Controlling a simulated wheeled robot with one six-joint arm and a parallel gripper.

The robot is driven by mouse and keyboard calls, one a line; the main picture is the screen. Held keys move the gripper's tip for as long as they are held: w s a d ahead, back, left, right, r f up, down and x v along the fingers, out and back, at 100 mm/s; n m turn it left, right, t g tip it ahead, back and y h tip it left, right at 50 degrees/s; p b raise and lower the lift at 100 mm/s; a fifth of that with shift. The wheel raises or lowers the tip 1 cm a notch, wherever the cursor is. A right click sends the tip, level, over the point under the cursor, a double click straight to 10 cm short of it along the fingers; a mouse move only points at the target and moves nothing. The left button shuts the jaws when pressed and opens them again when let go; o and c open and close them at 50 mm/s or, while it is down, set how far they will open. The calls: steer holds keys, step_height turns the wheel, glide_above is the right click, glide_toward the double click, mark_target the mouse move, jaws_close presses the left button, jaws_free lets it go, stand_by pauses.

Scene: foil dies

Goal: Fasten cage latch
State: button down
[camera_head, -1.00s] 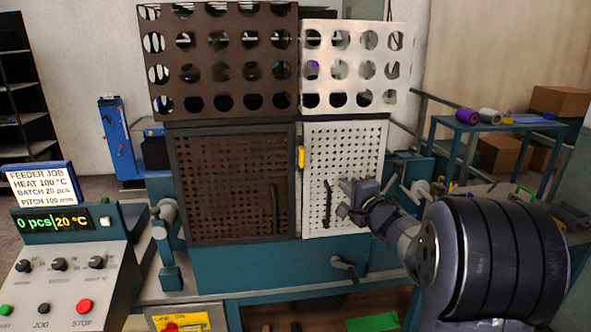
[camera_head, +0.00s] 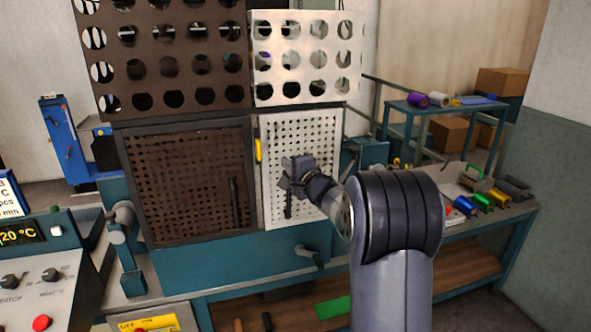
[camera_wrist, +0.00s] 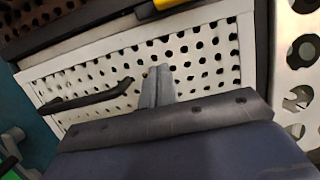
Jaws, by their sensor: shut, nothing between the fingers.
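The cage has a dark perforated door (camera_head: 190,185) on the left and a white perforated door (camera_head: 320,140) on the right, both standing shut in the head view. A yellow latch (camera_head: 258,150) sits upright at the seam between them; its end also shows at the top of the wrist view (camera_wrist: 172,3). The white door has a black bar handle (camera_head: 288,204), seen at the left in the wrist view (camera_wrist: 85,101). My gripper (camera_head: 290,174) is shut and empty in front of the white door, right of and below the latch. I cannot tell whether its fingertips touch the door.
A control panel (camera_head: 45,275) stands at the lower left. A crank handle (camera_head: 310,256) sticks out below the white door. Colored foil rolls (camera_head: 465,206) lie on the bench at the right. Perforated guards (camera_head: 305,60) rise above the doors.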

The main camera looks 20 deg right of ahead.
mark_target(263, 158)
steer(key=x, duration=0.3)
steer(key=shift+a, duration=0.1)
steer(key=a, duration=0.2)
steer(key=shift+s+a, duration=0.15)
steer(key=shift+a, duration=0.8)
